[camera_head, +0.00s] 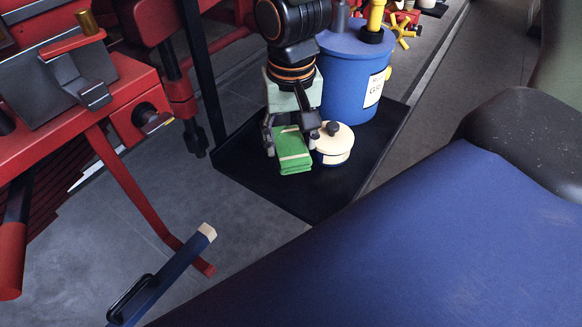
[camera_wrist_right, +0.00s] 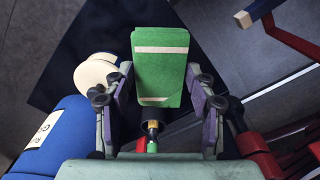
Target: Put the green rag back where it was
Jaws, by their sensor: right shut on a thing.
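The green rag (camera_head: 288,158) is a folded block with pale stripes. My right gripper (camera_head: 290,141) points down and is shut on it, with a finger at each side. In the right wrist view the rag (camera_wrist_right: 160,72) sits between the purple-padded fingers (camera_wrist_right: 160,90). The rag is over the black tray (camera_head: 290,203), left of a small cream-and-blue lidded pot (camera_head: 334,151). I cannot tell whether its underside touches the tray. My left gripper is in neither view.
A large blue can (camera_head: 345,90) stands on the tray behind the pot. A red frame (camera_head: 130,180) fills the left side. A blue bar with a pale tip (camera_head: 180,260) is in front of the tray. The tray's front corner is bare.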

